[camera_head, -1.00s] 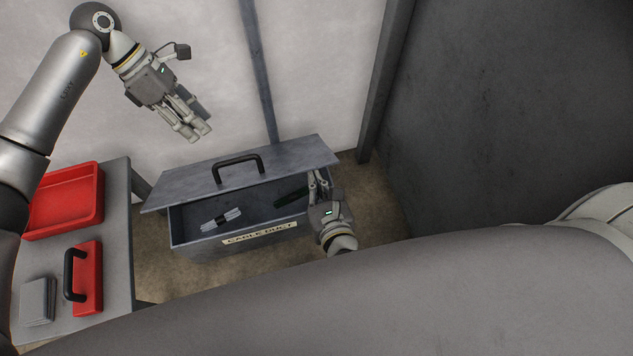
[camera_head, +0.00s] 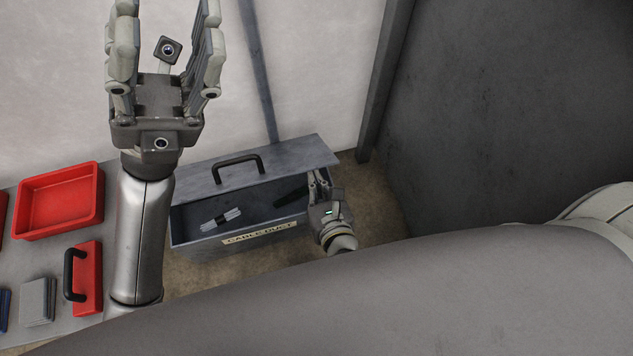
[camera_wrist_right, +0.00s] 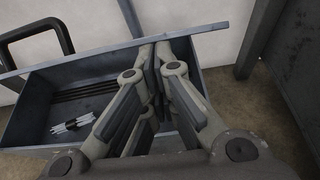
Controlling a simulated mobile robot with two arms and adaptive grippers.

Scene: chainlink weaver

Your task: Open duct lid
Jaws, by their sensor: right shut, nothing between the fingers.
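The grey cable duct (camera_head: 190,243) stands on the floor with its front part open. Its grey lid (camera_head: 290,158), with a black handle (camera_head: 238,165), covers the back part. The lid also shows in the right wrist view (camera_wrist_right: 100,57). My right gripper (camera_head: 318,174) is shut and empty at the duct's right end, fingertips close to the lid's front edge. In the right wrist view its fingertips (camera_wrist_right: 163,52) overlap that edge; I cannot tell if they touch.
A white cable bundle (camera_head: 221,218) and dark strips (camera_wrist_right: 105,98) lie inside the duct. A table at left holds a red tray (camera_head: 58,203), a red block with black handle (camera_head: 90,280) and grey plates (camera_head: 38,300). A dark wall (camera_head: 500,110) stands at right.

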